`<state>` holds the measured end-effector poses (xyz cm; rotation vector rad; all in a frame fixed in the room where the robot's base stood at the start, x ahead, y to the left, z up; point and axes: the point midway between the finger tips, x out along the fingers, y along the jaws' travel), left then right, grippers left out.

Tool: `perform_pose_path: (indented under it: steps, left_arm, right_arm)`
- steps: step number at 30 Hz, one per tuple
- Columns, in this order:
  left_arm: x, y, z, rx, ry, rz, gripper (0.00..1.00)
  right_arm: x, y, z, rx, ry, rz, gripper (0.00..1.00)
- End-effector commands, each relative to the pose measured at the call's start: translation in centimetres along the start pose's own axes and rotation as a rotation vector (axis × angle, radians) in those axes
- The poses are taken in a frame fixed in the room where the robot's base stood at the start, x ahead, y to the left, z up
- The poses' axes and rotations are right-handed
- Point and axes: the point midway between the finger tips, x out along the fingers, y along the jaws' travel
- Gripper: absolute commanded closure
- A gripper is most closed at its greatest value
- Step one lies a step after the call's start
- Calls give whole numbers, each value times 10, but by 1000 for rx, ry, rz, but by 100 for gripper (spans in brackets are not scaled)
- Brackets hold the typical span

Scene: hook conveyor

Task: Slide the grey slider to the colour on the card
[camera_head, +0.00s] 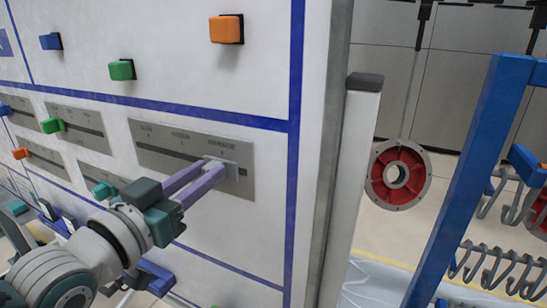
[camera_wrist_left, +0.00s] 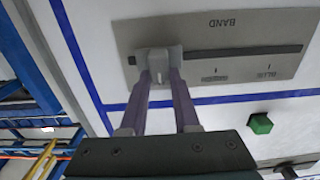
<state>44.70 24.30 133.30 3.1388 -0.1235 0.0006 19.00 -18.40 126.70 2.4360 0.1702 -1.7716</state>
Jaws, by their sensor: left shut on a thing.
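The grey slider (camera_wrist_left: 157,66) sits in the dark slot of a grey metal plate (camera_head: 155,150) on the white panel. It is at the slot's right end in the head view, which is the left end in the wrist view. The plate also shows in the wrist view (camera_wrist_left: 285,30), with BAND and BLUE readable, upside down; other labels are too small to read. My left gripper (camera_head: 213,168) has its purple fingers shut on the slider; the fingers hide part of it. I cannot make out a colour card. My right gripper is not in view.
Orange (camera_head: 226,29), green (camera_head: 122,70) and blue (camera_head: 51,41) knobs stick out above the plate. Another slotted plate with a green slider (camera_head: 53,125) is to the left. A grey post (camera_head: 352,170), red wheel (camera_head: 398,174) and blue rack (camera_head: 480,170) stand to the right.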

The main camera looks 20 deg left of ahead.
Motion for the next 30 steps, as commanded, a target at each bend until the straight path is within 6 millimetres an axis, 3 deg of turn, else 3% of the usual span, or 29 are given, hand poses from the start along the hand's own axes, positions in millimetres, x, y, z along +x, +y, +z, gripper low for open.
perform_pose_path:
  steps: [14,15,22,30]
  left_arm:
    - [0,6,-1,-1,3,5,100]
    - [0,6,-1,-1,4,6,66]
    - [0,5,-1,-1,2,3,40]
    - [-1,4,0,0,0,1,40]
  right_arm:
    - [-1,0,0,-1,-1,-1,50]
    - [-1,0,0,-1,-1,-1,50]
    - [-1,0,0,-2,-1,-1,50]
    - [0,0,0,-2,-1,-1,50]
